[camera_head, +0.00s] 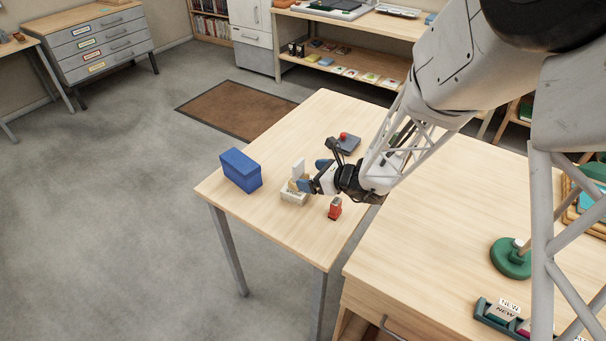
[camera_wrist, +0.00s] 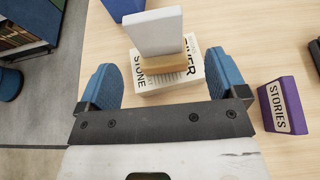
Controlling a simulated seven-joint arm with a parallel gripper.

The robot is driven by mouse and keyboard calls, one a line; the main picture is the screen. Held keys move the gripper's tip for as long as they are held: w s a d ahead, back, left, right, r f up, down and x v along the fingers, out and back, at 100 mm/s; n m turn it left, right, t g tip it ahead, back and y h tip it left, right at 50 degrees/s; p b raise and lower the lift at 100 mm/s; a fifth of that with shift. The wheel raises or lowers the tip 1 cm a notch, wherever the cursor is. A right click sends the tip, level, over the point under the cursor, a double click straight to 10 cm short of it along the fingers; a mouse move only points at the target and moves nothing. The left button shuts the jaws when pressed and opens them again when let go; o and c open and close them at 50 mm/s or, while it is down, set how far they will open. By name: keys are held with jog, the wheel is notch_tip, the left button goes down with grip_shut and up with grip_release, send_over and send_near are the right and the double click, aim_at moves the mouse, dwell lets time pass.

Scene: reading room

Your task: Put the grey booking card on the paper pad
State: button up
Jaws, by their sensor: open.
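A pale grey-white card (camera_wrist: 156,32) stands upright in a small tan wooden block (camera_wrist: 166,62). It also shows in the head view (camera_head: 298,168). The block rests on or against a flat white piece (camera_wrist: 150,82) lettered "STONE" and "RIVER", also seen in the head view (camera_head: 292,196). I cannot tell whether that lettered piece is the paper pad, and no other pad is clear. My gripper (camera_head: 313,175) is open, and its blue fingers (camera_wrist: 163,82) sit on either side of the lettered piece and short of the card. Nothing is held.
A blue box (camera_head: 241,170) stands left of the card. A red object (camera_head: 335,208) stands nearer the front, and a dark device with a red knob (camera_head: 349,144) lies behind. A purple "STORIES" block (camera_wrist: 284,106) is right of my fingers. The left tabletop front is clear.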

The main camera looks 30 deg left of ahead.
jog(key=shift+v, duration=2.4)
jog(key=s+d+r+n+g+h, duration=0.1)
jog(key=s+d+r+n+h, duration=0.15)
jog(key=d+r+n, duration=0.55)
jog(key=s+d+r+n+h, duration=0.15)
jog(key=s+d+r, duration=0.35)
jog(key=d, duration=0.7)
jog(key=s+d+r+n+t+h, duration=0.1)
jog(key=s+d+r+n+h, duration=0.1)
jog(key=d, duration=0.8)
jog(key=s+d+r+n+t+h, duration=0.1)
jog(key=s+d+r+n+h, duration=0.2)
jog(key=s+d, duration=0.4)
jog(key=s+d+r+n+t+h, duration=0.1)
jog(key=s+d+r+n+h, duration=0.2)
jog(key=d, duration=1)
jog(key=shift+s+r+t+h, duration=0.3)
jog(key=shift+s+r+h, duration=0.25)
jog(key=shift+s+h, duration=0.4)
